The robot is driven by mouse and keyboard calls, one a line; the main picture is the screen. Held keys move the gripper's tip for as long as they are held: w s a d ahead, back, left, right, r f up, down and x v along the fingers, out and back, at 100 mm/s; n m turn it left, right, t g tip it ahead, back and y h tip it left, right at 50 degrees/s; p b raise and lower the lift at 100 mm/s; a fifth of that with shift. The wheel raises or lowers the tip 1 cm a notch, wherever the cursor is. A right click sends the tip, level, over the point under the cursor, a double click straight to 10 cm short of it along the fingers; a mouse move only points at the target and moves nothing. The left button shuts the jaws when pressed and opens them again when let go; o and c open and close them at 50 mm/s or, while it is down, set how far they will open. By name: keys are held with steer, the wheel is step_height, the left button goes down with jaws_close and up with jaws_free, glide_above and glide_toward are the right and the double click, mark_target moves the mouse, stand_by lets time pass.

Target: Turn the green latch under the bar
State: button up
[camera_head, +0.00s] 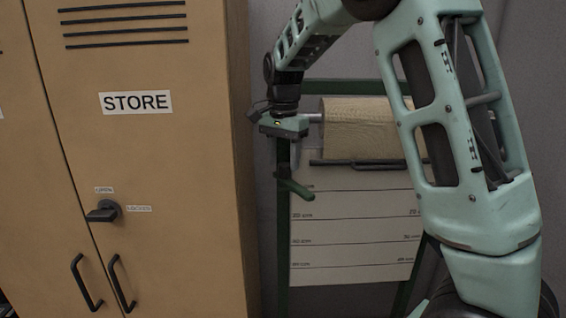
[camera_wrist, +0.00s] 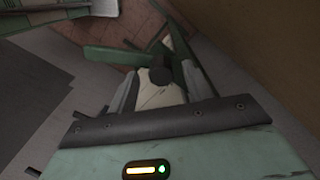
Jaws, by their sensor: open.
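The green latch (camera_head: 297,188) is a short lever on the left post of a green stand, slanting down to the right from a dark pivot. It sits just below and left of the black bar (camera_head: 365,163). My gripper (camera_head: 294,164) is open, pointing down just above the latch. In the wrist view the latch's green lever (camera_wrist: 112,56) reaches left from its dark round pivot (camera_wrist: 160,75). The pivot shows between my open fingers (camera_wrist: 158,80). I cannot tell whether either finger touches it.
A paper roll (camera_head: 362,128) hangs above the bar, with a white ruled sheet (camera_head: 350,235) below. A tan cabinet (camera_head: 180,170) marked STORE stands close on the left, with a dark turn handle (camera_head: 104,211). My arm hides the stand's right side.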

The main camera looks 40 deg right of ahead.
steer(key=shift+f, duration=1.2)
jaws_close()
